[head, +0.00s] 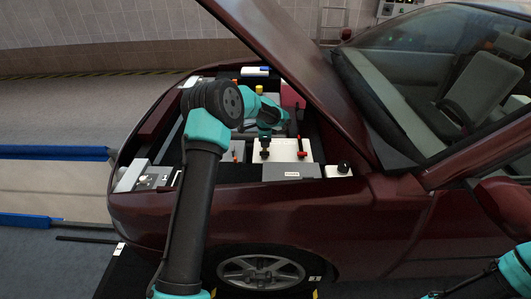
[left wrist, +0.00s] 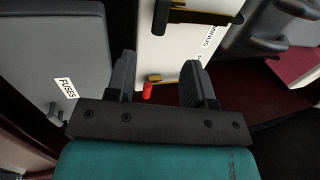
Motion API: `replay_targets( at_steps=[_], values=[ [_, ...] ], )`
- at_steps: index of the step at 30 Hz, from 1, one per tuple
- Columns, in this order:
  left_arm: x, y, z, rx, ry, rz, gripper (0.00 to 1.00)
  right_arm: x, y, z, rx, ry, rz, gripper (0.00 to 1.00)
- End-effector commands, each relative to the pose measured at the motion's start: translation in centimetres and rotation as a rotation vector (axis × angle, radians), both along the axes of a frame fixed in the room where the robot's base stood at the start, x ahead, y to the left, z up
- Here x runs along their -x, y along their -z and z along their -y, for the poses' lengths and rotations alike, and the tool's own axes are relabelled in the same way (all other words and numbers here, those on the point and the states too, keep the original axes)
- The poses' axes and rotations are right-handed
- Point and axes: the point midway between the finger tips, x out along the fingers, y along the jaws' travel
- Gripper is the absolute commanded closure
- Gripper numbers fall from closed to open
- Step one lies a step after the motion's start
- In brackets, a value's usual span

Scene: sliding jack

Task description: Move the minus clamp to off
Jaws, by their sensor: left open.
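The minus clamp appears to be the black clamp (head: 264,143) with a knob, standing at the left of a white panel (head: 283,146) in the engine bay. In the left wrist view a black clamp part (left wrist: 200,12) lies at the top, by a label that seems to read MINUS. My left gripper (head: 268,117) is open above the bay, apart from the clamp. In its wrist view the open fingers (left wrist: 155,82) straddle a small red piece (left wrist: 147,91) in the picture, without visible contact. My right arm shows at the lower right; its fingertips are not clear.
A grey box labelled FUSES (left wrist: 65,50) stands beside the white panel. A black knob (head: 343,168) sits to its right in the head view. The raised hood (head: 300,65) slopes over the right of the bay. The front fender (head: 330,205) edges the near side.

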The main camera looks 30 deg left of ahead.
Motion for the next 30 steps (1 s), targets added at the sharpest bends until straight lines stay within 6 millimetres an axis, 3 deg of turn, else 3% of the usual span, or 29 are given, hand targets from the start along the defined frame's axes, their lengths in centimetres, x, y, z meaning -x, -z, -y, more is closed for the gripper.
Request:
replay_targets(
  at_steps=[15,21,30],
  values=[
    [-1.9,8.2,-1.0,0.000,-0.001,0.000,0.52,0.0,0.0,0.0,0.000,0.000,0.000,0.57],
    [-2.2,9.3,-1.2,0.000,0.000,0.001,0.52,0.0,0.0,0.0,0.000,0.000,0.000,0.57],
    [-2.2,9.4,-1.2,0.000,0.000,0.001,0.55,0.0,0.0,0.0,0.000,0.000,0.000,0.57]
  ],
)
